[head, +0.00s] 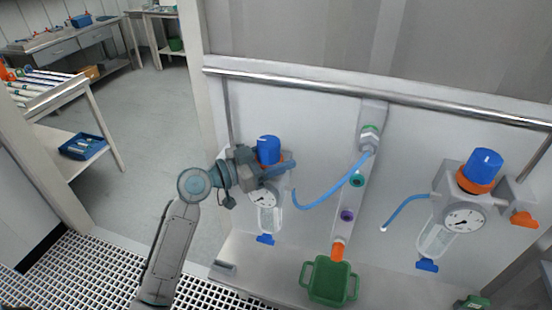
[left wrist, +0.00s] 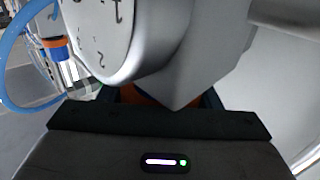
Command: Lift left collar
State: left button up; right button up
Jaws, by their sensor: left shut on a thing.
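The left regulator has a blue knob (head: 268,146) on top, a round dial gauge (head: 264,197) in front and a clear bowl with a blue valve (head: 265,239) below. Its dial and grey body also fill the top of the left wrist view (left wrist: 120,40). My left gripper (head: 274,167) is at the level just under the blue knob, shut around the left collar. My right gripper is out of view.
A right regulator has a blue knob (head: 484,163) and orange collar (head: 474,179). Between the regulators, a panel (head: 372,113) carries coloured ports and a blue hose (head: 335,192). A green bin (head: 329,283) stands below. A metal rail (head: 380,93) crosses above.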

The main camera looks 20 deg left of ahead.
aim_at(258, 161)
pick_arm(q)
jog(key=shift+r, duration=0.6)
jog(key=o, duration=1.4)
jog(key=shift+f, duration=0.1)
jog(key=shift+s+a+f+b, duration=0.1)
jog(key=shift+s+a+b, duration=0.15)
jog(key=shift+a+b, duration=0.15)
jog(key=b+v, duration=0.3)
jog(key=v, duration=0.3)
jog(key=shift+s+a, duration=0.2)
jog(key=shift+s, duration=0.1)
jog(key=shift+b+v, duration=0.75)
jog(key=shift+v, duration=0.55)
jog(key=shift+s+a, duration=0.15)
jog(key=shift+s, duration=0.1)
